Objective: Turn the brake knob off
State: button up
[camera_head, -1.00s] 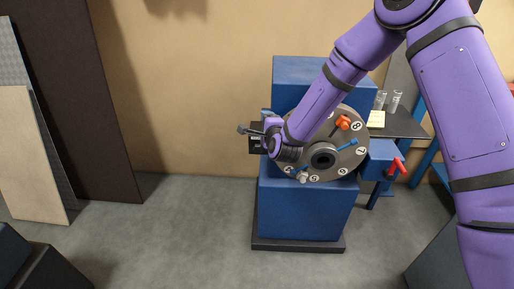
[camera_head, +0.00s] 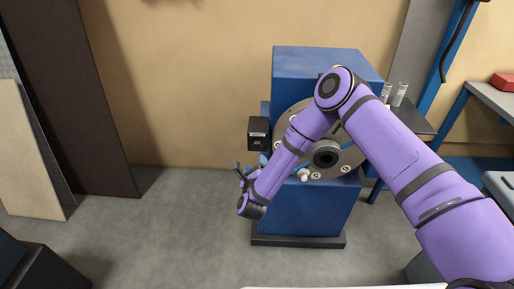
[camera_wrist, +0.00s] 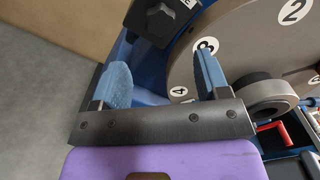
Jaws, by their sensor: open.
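A black box (camera_head: 258,133) is mounted on the left side of the blue machine (camera_head: 325,60). In the wrist view its dark knob (camera_wrist: 160,20) shows at the top, beside a small white label that I cannot read. I take it for the brake knob; its setting cannot be told. My gripper (camera_head: 248,170) is below the black box and left of the machine. In the wrist view my gripper (camera_wrist: 163,75) has its two blue-padded fingers wide apart with nothing held between them. The knob lies beyond the fingertips, apart from them.
A grey numbered disc (camera_wrist: 245,45) with a round hub (camera_wrist: 265,98) is close to the right finger. A red handle (camera_wrist: 270,136) shows at lower right. A pale-tipped lever (camera_head: 304,175) is near the disc's lower edge.

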aim_at(257, 147)
jog(key=w, duration=0.9)
jog(key=shift+w+d, duration=0.2)
jog(key=shift+w, duration=0.2)
jog(key=c, duration=0.9)
